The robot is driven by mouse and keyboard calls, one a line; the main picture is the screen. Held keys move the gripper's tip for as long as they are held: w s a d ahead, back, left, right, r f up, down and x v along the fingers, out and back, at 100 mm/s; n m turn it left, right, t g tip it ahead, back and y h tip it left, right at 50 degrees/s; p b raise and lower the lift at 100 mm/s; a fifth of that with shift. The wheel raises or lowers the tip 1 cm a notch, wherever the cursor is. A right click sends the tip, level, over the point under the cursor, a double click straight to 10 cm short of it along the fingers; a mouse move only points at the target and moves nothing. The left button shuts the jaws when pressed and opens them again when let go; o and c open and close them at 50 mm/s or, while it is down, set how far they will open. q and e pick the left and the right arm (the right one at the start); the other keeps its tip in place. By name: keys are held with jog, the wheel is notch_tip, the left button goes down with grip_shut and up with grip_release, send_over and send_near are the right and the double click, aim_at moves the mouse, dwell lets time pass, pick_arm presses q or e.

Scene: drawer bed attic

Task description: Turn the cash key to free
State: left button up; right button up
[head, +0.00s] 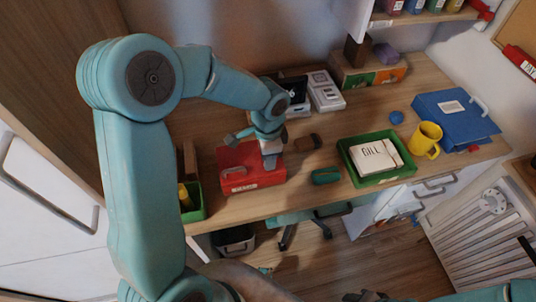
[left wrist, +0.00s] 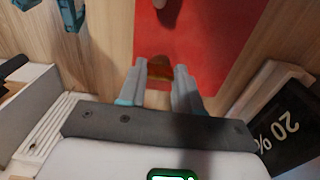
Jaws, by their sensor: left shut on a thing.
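The red cash box (head: 252,178) stands on the desk at its front left, with a handle and a pale label on its front. Its red top fills the upper middle of the left wrist view (left wrist: 200,40). A small amber-brown key (left wrist: 160,68) shows on the box between the finger ends. My left gripper (head: 270,157) points down over the box. In the left wrist view its fingers (left wrist: 160,80) are shut on the key. The key is hidden by the gripper in the head view. Its exact angle and any position marks cannot be read. My right gripper is not in view.
A black sign (head: 294,88) and a white device (head: 325,92) stand behind the gripper. A brown object (head: 304,143) and a dark green item (head: 326,176) lie right of the box. A green tray (head: 352,165), yellow mug (head: 426,139) and blue binder (head: 452,115) are farther right.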

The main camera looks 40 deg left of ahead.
pick_arm(q)
jog(key=o, duration=1.1)
jog(key=shift+c, duration=0.2)
jog(key=shift+r, duration=0.1)
notch_tip(320, 180, up, 16)
jog(key=p, duration=0.1)
jog(key=shift+s, duration=0.1)
